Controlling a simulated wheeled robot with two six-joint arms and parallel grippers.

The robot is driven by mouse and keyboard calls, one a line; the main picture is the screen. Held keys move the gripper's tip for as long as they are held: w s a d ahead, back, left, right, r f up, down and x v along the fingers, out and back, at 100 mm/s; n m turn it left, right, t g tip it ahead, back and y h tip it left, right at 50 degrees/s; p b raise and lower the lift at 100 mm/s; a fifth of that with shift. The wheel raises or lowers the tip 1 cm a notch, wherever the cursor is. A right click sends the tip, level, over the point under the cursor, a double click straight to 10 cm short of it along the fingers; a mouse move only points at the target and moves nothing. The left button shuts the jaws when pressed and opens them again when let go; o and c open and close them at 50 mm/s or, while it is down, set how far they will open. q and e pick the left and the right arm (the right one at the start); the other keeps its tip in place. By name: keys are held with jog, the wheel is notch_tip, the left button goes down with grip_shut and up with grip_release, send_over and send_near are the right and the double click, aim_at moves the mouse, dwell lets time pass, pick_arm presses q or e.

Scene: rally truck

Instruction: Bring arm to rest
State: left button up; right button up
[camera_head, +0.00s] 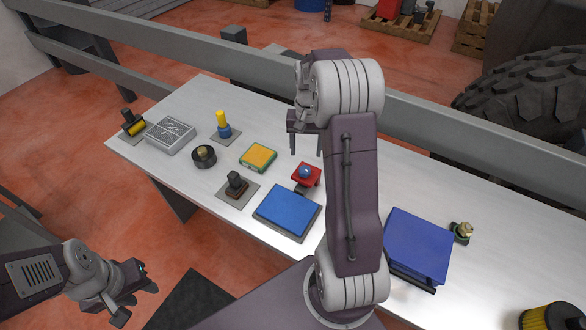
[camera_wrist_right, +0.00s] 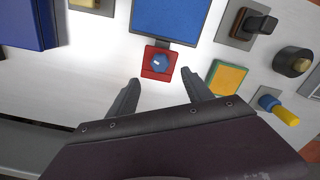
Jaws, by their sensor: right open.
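My right gripper (camera_head: 307,146) hangs above the middle of the white table, its fingers apart and empty. In the right wrist view the two fingers (camera_wrist_right: 163,98) are spread with bare table between them. A red block with a blue knob (camera_head: 306,175) lies just below the right gripper; it also shows ahead of the fingers in the right wrist view (camera_wrist_right: 158,63). My left gripper (camera_head: 134,288) is at the lower left, off the table and above the floor; its jaw opening is unclear.
A larger blue box (camera_head: 418,244) stands right of my arm. A grey rail (camera_head: 430,160) runs behind.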

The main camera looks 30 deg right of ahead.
jog(key=s+a+r+n, duration=0.2)
jog(key=a+r+n, duration=0.1)
jog(key=a, duration=0.9)
jog(key=s+a+f+n+t, duration=0.1)
jog(key=s+a+f+n, duration=0.3)
jog(key=s, duration=0.7)
jog(key=shift+s+a+f, duration=0.4)
jog(key=shift+a+f, duration=0.5)
jog(key=shift+f, duration=0.05)
jog(key=shift+s, duration=0.1)
